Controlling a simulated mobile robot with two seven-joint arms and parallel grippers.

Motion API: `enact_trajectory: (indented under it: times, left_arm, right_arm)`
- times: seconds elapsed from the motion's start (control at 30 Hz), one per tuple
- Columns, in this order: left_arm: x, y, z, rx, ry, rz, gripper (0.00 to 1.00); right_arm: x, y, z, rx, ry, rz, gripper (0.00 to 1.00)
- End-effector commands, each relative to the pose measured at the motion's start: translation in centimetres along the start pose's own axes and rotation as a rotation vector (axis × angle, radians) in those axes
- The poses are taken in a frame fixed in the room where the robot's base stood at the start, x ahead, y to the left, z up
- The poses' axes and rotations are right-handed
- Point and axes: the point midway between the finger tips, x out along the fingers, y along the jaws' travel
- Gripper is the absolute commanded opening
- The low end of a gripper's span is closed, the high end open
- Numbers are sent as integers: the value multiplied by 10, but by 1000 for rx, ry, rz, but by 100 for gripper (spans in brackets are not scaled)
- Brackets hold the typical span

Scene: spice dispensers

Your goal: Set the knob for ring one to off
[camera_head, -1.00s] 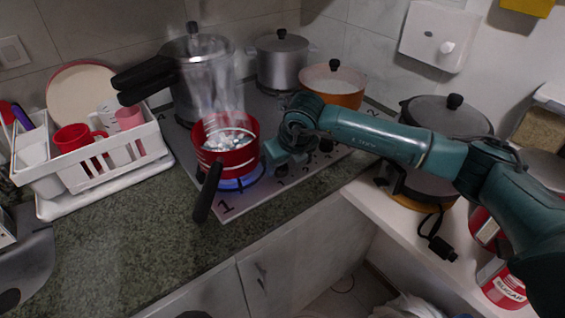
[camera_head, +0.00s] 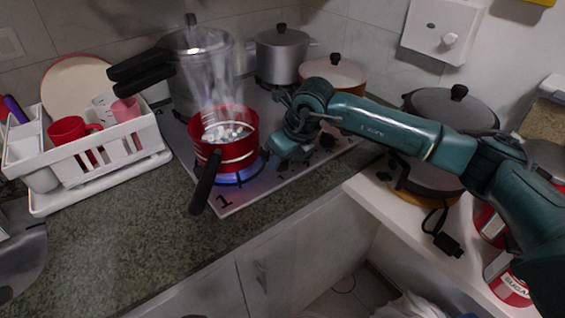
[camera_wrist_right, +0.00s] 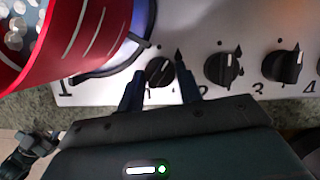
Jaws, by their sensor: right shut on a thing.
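The knob for ring one (camera_wrist_right: 159,72) is a round black knob at the left end of a row on the pale hob panel. In the right wrist view it sits between the two dark fingers of my right gripper (camera_wrist_right: 160,78), which is shut on it. In the head view my right gripper (camera_head: 281,152) is at the hob's front edge, right of the red pot, and hides the knob. Blue flame (camera_head: 240,176) glows on ring one under the steaming red pot (camera_head: 224,150). My left gripper is not in view.
More black knobs stand right of it, the nearest being knob two (camera_wrist_right: 222,69). The red pot's black handle (camera_head: 206,183) sticks out over the hob's front. A pressure cooker (camera_head: 200,75), a grey pot (camera_head: 281,58) and an orange pot (camera_head: 333,76) stand behind. A dish rack (camera_head: 110,165) is left.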

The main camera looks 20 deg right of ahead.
Motion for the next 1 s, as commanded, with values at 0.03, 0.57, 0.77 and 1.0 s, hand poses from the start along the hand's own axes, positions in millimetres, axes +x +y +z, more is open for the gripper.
enact_trajectory:
  times: [0.03,0.57,0.77,1.0]
  left_arm:
    - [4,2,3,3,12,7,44]
    - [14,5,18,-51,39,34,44]
    - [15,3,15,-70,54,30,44]
    - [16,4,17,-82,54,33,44]
  right_arm:
    - [4,-2,-1,-37,-2,14,12]
    - [2,-5,1,-446,-3,185,12]
    - [1,-6,2,-542,-2,223,12]
    - [0,-7,2,-598,-1,245,12]
